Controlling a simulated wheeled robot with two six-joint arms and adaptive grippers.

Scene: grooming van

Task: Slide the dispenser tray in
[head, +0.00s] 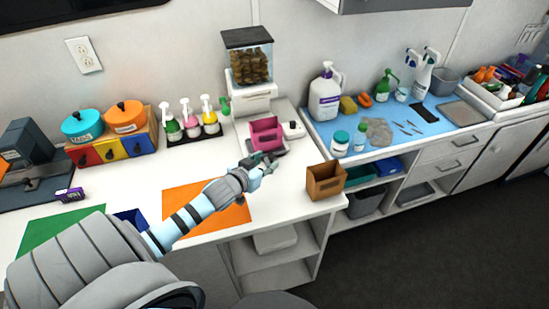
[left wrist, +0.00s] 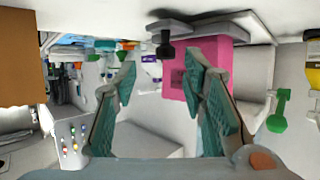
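The pink dispenser tray (head: 267,134) sits on the counter at the front of the dispenser (head: 249,98), which has a white base and a clear, dark-topped hopper of brown pieces. The tray sticks out from the base; how far it is seated I cannot tell. My left gripper (head: 268,163) is just in front of the tray, low over the counter. In the left wrist view, which looks upside down, my left gripper (left wrist: 163,82) has its fingers apart with nothing held between them. The pink tray (left wrist: 240,62) shows behind the right-hand finger, partly hidden. My right gripper is not seen.
A brown open box (head: 326,181) stands at the counter corner, right of my left gripper. A small white device (head: 293,130) is right of the tray. Pump bottles (head: 191,123) stand on a dark tray to the left. An orange mat (head: 225,213) lies under my left arm.

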